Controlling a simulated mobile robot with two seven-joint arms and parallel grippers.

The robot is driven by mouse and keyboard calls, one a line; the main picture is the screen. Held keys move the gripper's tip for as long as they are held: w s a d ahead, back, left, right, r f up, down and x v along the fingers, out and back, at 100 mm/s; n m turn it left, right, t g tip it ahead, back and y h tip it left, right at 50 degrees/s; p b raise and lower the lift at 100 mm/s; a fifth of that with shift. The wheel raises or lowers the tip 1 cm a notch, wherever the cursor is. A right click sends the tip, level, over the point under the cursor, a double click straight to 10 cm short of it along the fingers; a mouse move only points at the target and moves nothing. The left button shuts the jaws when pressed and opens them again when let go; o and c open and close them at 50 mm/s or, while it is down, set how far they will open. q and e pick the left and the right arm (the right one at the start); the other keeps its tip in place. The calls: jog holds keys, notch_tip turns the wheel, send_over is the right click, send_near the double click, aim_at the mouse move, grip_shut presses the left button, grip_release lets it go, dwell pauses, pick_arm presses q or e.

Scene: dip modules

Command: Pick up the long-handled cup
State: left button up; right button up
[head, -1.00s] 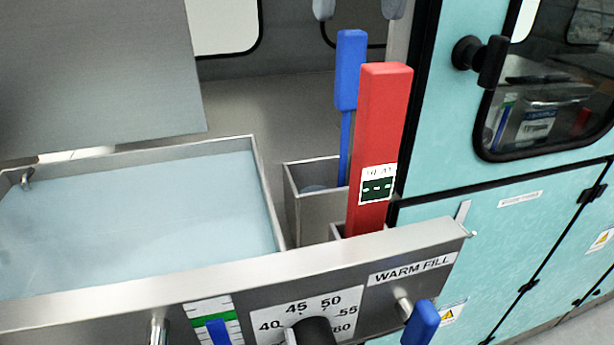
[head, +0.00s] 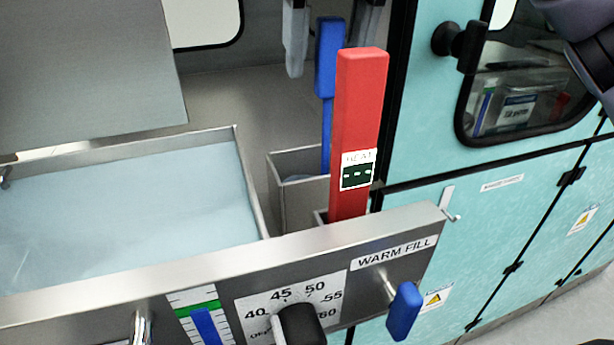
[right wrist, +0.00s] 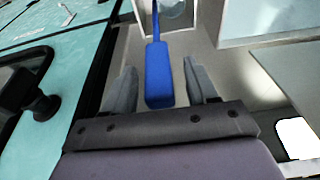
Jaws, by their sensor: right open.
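The long-handled cup shows as a blue handle (head: 328,62) standing upright in a narrow metal well beside the bath. Its lower end is hidden in the well and behind the red block. My right gripper (head: 330,55) comes down from the top of the head view, open, with one grey finger on each side of the handle's thick upper part. In the right wrist view, the blue handle (right wrist: 159,75) lies between the open fingers (right wrist: 160,82), with a gap on both sides. My left gripper is not in view.
A red upright block (head: 357,120) stands just in front of the handle. The narrow metal well (head: 297,205) adjoins the water bath (head: 130,215). A front panel with a dial (head: 300,322) and blue lever (head: 404,311) runs below. Teal cabinets (head: 510,230) stand at right.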

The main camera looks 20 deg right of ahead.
jog(key=c, duration=0.9)
jog(key=shift+r, duration=0.1)
